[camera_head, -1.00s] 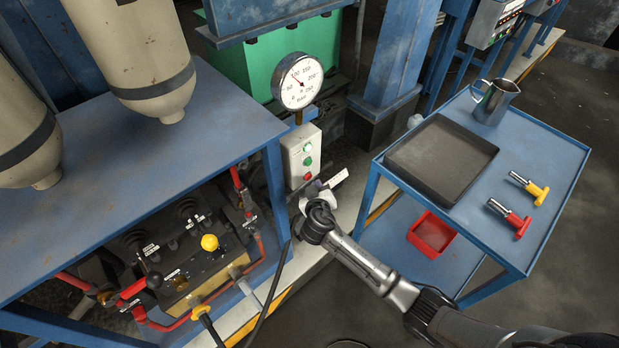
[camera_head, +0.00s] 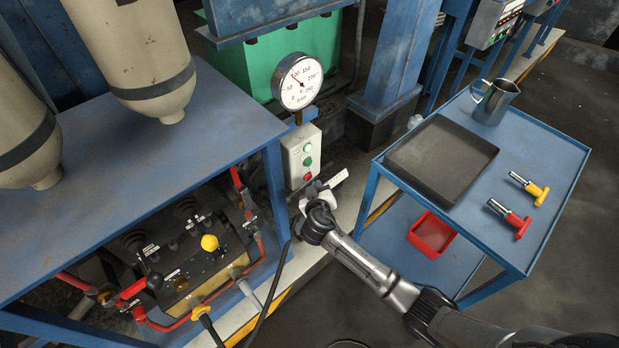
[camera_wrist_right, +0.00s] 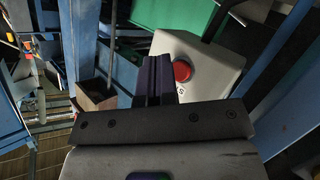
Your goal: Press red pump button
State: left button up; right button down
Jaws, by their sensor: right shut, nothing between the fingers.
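In the head view the right gripper (camera_head: 316,187) is just below the box, close to the red button. I cannot tell whether it touches the box. My left gripper is not in view.
A round pressure gauge (camera_head: 298,82) stands above the box. A blue bench (camera_head: 130,150) with pipes and levers below is at left. A blue cart (camera_head: 560,160) at right holds a dark tray (camera_head: 440,155), a metal jug (camera_head: 494,102) and two tools with yellow and red handles.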

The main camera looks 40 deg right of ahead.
dwell(0.5)
jog(key=shift+w, duration=0.2)
jog(key=shift+w+a, duration=0.1)
jog(key=shift+w, duration=0.15)
